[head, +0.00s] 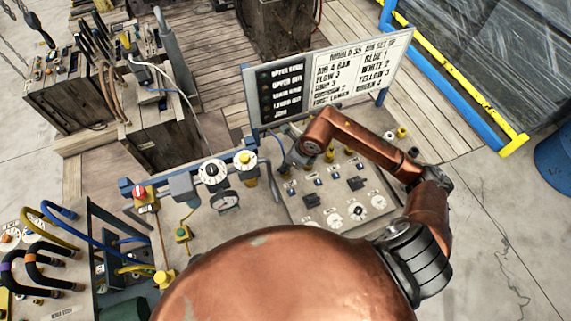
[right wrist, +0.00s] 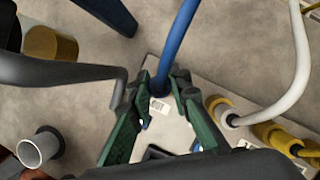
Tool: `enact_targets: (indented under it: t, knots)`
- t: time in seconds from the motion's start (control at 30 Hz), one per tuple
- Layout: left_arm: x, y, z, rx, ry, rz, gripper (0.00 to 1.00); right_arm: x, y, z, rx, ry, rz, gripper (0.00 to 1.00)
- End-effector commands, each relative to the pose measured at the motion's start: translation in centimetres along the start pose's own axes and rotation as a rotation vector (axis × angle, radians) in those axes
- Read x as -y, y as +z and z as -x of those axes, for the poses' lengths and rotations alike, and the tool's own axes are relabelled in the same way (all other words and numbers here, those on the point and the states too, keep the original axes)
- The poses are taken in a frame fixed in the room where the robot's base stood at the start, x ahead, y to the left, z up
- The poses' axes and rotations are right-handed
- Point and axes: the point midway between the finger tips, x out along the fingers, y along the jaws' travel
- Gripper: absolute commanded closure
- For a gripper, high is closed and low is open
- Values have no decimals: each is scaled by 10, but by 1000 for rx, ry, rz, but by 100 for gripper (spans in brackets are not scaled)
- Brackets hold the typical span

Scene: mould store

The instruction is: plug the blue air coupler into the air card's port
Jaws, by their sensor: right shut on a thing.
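The air card, headed "MOULD 35 AIR SET UP" (head: 360,70), stands upright on a board behind the bench and lists colours with numbers, the first reading blue 1. My right gripper (right wrist: 160,88) is shut with its green fingers on the blue air coupler, whose body is mostly hidden between them. Its blue hose (right wrist: 178,45) runs up out of the right wrist view. A pale plate with a small printed label (right wrist: 159,107) lies beneath the fingers. Whether the coupler touches a port cannot be told. In the head view my copper right arm hides the gripper. My left gripper is not in view.
A pale panel with switches and dials (head: 312,205) lies on the bench. A white hose coupler (right wrist: 229,119) and a yellow coupler (right wrist: 275,135) sit close right of the fingers. A grey cylinder (right wrist: 38,150) stands at left. Gauges and regulators (head: 213,172) line the bench's left.

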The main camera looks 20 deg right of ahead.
Motion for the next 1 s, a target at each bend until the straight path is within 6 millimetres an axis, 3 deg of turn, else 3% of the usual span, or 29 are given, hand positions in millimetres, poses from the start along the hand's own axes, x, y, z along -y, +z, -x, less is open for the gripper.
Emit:
enact_targets:
  t: [0.83,0.87,1.0]
  knots:
    - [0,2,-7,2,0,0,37,0,-3,-7,-1,0,0,100]
    - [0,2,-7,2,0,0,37,0,-3,-7,-1,0,0,82]
    - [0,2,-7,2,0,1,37,0,-3,-7,0,0,0,72]
